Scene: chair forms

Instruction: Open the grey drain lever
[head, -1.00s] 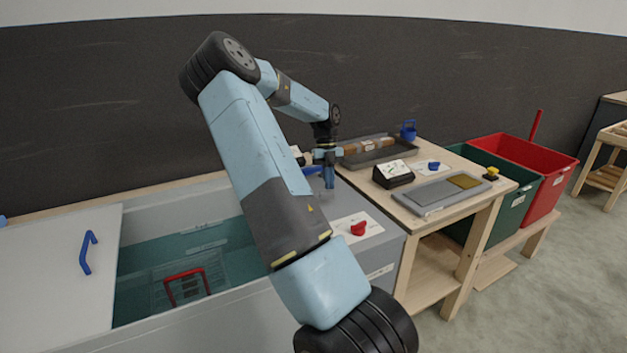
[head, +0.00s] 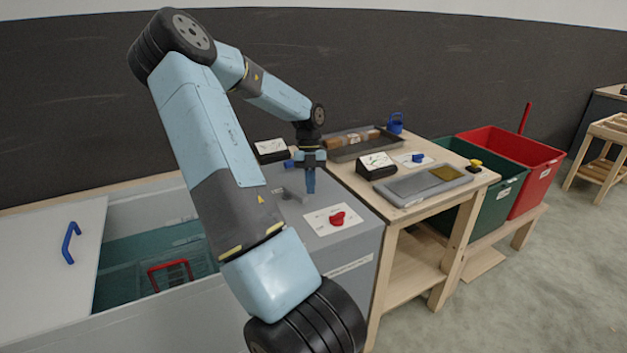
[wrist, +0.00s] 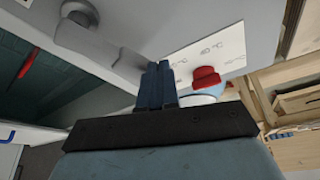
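The grey drain lever (head: 292,193) lies on the grey top of the tank, left of the red dial. In the wrist view the lever (wrist: 92,42) shows a round hub at upper left and a flat arm reaching toward my fingers. My gripper (head: 310,192) points down just right of the lever, low over the tank top. Its two blue fingers (wrist: 158,66) are close together with nothing seen between them. The lever's arm end is right beside the left finger; I cannot tell whether they touch.
A red dial (head: 337,218) on a white plate is right of my gripper. The open tank (head: 150,262) holds a red-handled basket. A wooden table (head: 395,205) with trays stands at right, with green (head: 508,190) and red bins (head: 545,160) beyond.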

